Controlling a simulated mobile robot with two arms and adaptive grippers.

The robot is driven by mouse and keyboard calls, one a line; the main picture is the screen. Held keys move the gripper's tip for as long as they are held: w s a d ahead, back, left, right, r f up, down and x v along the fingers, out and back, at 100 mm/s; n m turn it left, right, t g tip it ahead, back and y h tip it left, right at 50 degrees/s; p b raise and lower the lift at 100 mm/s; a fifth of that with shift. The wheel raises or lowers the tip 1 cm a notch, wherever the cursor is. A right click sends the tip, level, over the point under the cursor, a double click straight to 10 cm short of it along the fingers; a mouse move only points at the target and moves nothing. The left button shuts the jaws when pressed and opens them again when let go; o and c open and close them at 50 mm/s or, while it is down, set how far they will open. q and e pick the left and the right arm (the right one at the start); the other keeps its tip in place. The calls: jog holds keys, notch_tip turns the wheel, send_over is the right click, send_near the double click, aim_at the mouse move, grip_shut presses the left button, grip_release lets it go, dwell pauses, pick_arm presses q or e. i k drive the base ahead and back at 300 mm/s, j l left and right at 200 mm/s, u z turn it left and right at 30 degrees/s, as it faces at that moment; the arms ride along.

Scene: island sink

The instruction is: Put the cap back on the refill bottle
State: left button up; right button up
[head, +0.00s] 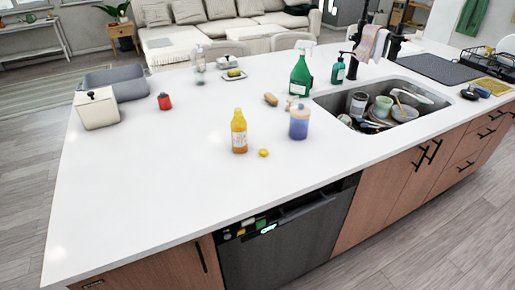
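An orange-yellow bottle (239,134) with a pale label stands upright on the white countertop, near the middle of the head view; I take it to be the refill bottle. A small round yellow cap (263,153) lies on the counter just right of its base, apart from it. The bottle's narrow top is too small to make out in detail. Neither of my grippers shows in the head view.
The front-left counter is clear.

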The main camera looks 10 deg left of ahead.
aim_at(238, 124)
jog(key=i+l, duration=0.15)
jog(key=l, duration=0.2)
jog(key=i+l, duration=0.1)
jog(key=l, duration=0.25)
jog(key=i+l, duration=0.15)
jog(key=l, duration=0.2)
jog(key=i+l+u, duration=0.1)
jog(key=l, duration=0.2)
